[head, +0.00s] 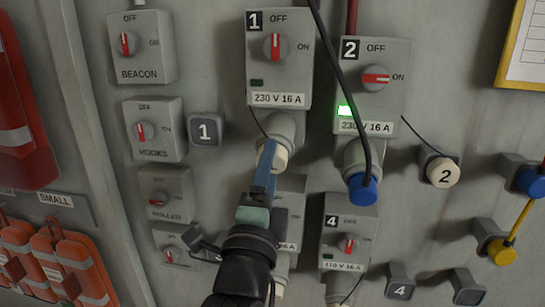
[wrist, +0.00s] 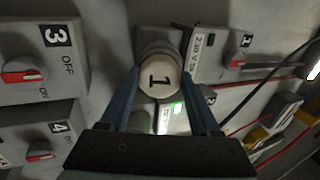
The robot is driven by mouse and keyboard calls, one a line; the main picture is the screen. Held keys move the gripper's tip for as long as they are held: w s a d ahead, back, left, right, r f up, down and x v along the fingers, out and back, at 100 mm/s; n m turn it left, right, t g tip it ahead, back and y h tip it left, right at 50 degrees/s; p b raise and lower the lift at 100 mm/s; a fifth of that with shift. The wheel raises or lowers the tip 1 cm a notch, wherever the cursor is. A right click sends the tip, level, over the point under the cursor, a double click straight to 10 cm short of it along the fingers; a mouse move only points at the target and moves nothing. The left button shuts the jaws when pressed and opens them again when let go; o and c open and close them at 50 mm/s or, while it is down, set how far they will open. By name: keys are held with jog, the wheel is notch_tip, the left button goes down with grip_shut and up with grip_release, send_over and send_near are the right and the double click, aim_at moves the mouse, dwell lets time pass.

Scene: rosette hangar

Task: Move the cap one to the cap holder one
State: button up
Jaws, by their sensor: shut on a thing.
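Cap one is a cream round cap (head: 282,157) with a black "1" on its face, which shows in the wrist view (wrist: 159,77). It is at the mouth of the grey socket (head: 286,124) under switch box 1 (head: 278,85); I cannot tell whether it is still seated. A thin dark cord runs from the box towards it. My gripper (head: 268,158) is shut on the cap, one finger on each side in the wrist view (wrist: 161,84). Cap holder one (head: 205,130), a grey square block marked "1", is on the wall to the left, empty.
Box 2 (head: 372,85) has a lit green lamp and a blue plug (head: 363,188) with a dark cable hanging close right of my gripper. Cap two (head: 443,171) sits on its holder. The hooks box (head: 152,131) is just left of cap holder one. Box 4 (head: 348,232) is lower right.

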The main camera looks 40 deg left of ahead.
grip_shut()
jog(key=shift+f, duration=0.15)
jog(key=shift+b+v, duration=1.25)
jog(key=shift+v, duration=1.75)
